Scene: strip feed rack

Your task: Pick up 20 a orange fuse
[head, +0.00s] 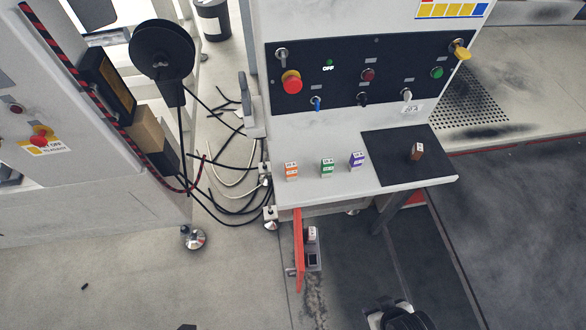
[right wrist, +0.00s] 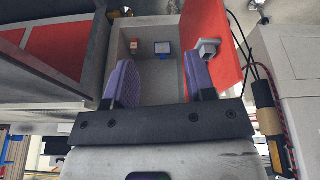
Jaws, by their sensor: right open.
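An orange fuse (head: 291,171) with a white label stands on the front shelf of the grey machine, at the left of a short row. Below the shelf a red door (head: 299,250) stands open. Beside it is a small block with a pale top (head: 312,234). The right wrist view looks into an open compartment holding a small orange-brown block (right wrist: 136,47) and a blue-grey square (right wrist: 162,48); the block's label is too small to read. My right gripper (right wrist: 162,80) is open and empty, its purple pads before this compartment. It also shows at the head view's bottom edge (head: 397,314).
A green fuse (head: 326,168) and a purple fuse (head: 357,160) stand on the shelf. A brown fuse (head: 416,151) stands on a black mat (head: 385,172). The open red door (right wrist: 216,45) borders the compartment's right side. Cables (head: 228,180) lie on the floor at left.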

